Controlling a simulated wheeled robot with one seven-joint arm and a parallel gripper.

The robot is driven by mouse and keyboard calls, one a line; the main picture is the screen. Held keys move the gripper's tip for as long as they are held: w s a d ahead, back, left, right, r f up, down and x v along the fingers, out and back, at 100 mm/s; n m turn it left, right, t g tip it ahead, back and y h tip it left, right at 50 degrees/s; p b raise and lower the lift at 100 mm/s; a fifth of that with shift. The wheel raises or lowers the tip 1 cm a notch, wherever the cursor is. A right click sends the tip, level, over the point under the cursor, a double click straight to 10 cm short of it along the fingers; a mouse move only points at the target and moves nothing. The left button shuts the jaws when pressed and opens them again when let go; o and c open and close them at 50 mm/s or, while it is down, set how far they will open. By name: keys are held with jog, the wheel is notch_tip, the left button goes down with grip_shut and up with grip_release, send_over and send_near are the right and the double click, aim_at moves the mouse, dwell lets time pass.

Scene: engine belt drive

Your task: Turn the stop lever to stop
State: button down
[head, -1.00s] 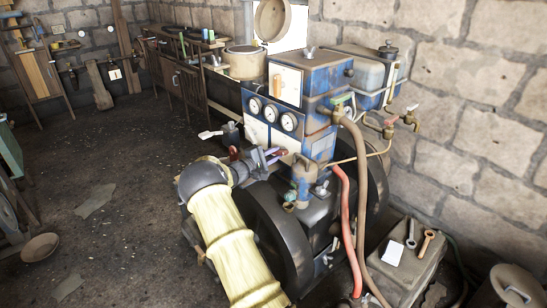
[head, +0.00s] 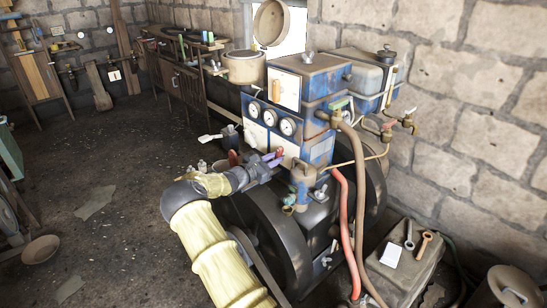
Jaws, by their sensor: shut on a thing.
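My gripper (head: 271,159) is at the front of the blue engine (head: 305,85), just below the row of round gauges. Its jaws are closed around a small red part (head: 279,153), which appears to be the stop lever. Most of the lever is hidden by the fingers, so its exact angle cannot be read. Another red part (head: 233,157) shows just left of my wrist; I cannot tell what it belongs to.
A large dark flywheel (head: 262,235) stands below my arm. A red hose (head: 344,215) and a brown hose (head: 358,190) hang at the engine's right. A metal box (head: 405,262) with tools on top is at lower right.

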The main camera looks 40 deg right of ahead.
jog(key=shift+n+p, duration=0.5)
jog(key=shift+n, duration=0.8)
jog(key=shift+f, duration=0.1)
jog(key=c, duration=1.3)
grip_release()
jog(key=a+b, duration=0.1)
jog(key=a, duration=0.4)
jog(key=s+a, duration=0.1)
jog(key=a, duration=0.5)
jog(key=a+b, duration=0.1)
jog(key=a, duration=0.5)
jog(key=shift+s+a+b, duration=0.2)
jog(key=shift+b, duration=0.1)
